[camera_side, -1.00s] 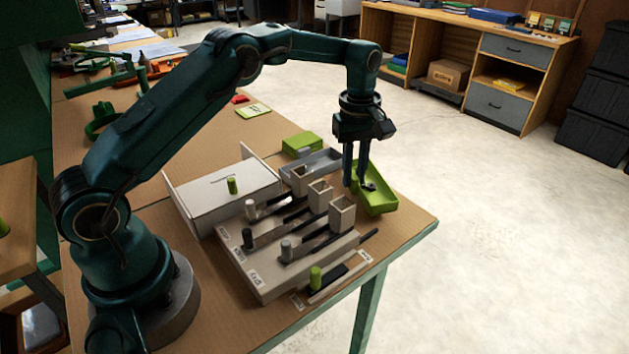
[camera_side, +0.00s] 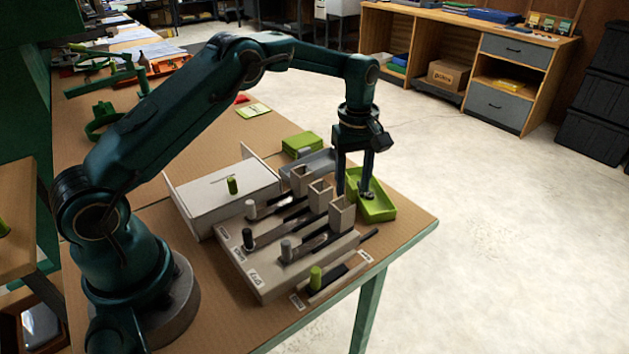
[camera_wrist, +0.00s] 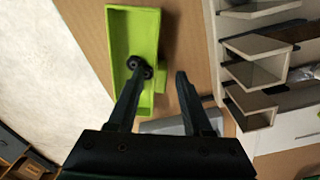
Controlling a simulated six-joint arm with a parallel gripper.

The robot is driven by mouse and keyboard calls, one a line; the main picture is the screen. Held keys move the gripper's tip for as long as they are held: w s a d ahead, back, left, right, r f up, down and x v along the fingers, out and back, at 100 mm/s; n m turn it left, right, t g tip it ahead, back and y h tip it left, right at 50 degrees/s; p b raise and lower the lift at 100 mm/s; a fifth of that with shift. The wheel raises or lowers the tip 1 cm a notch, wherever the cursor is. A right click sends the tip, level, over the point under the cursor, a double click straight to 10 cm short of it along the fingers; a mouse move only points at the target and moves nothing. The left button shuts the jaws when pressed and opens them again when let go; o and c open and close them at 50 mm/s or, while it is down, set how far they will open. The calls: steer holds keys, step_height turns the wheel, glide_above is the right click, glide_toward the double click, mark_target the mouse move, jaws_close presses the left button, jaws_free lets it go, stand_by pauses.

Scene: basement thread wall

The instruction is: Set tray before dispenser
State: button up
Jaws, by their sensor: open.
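A bright green shallow tray (camera_side: 380,209) lies on the table beyond the spouts, near the far right edge. It also shows in the wrist view (camera_wrist: 117,45), with a short green tab on its right side. Small dark round pieces (camera_wrist: 139,68) appear inside it. The beige dispenser (camera_side: 265,283) stands in front, with sloping channels, upright knobs and square spouts (camera_side: 342,214) facing the tray. My gripper (camera_side: 354,190) is open, pointing down over the tray. In the wrist view its fingers (camera_wrist: 161,74) appear either side of the tray's right wall and tab; contact cannot be told.
A grey tray (camera_side: 322,161) and a green box (camera_side: 302,144) lie behind the dispenser. A white box with a green knob (camera_side: 226,193) is to its left. A green-knobbed slide (camera_side: 317,279) is at the front. The table's right edge is close to the tray.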

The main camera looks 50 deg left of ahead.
mark_target(353, 184)
step_height(353, 184, up, 8)
steer(key=shift+f, duration=0.15)
steer(key=s+d+r+m+t, duration=0.25)
steer(key=s+r+m, duration=0.45)
steer(key=s+r, duration=0.35)
steer(key=s+f+m+t, duration=0.1)
steer(key=s+f+m, duration=0.1)
steer(key=s, duration=0.4)
steer(key=s+d+f+m+t, duration=0.1)
steer(key=s+f+m+t, duration=0.1)
steer(key=s+m, duration=0.2)
steer(key=s, duration=0.3)
steer(key=shift+s+f, duration=0.15)
steer(key=shift+f, duration=0.05)
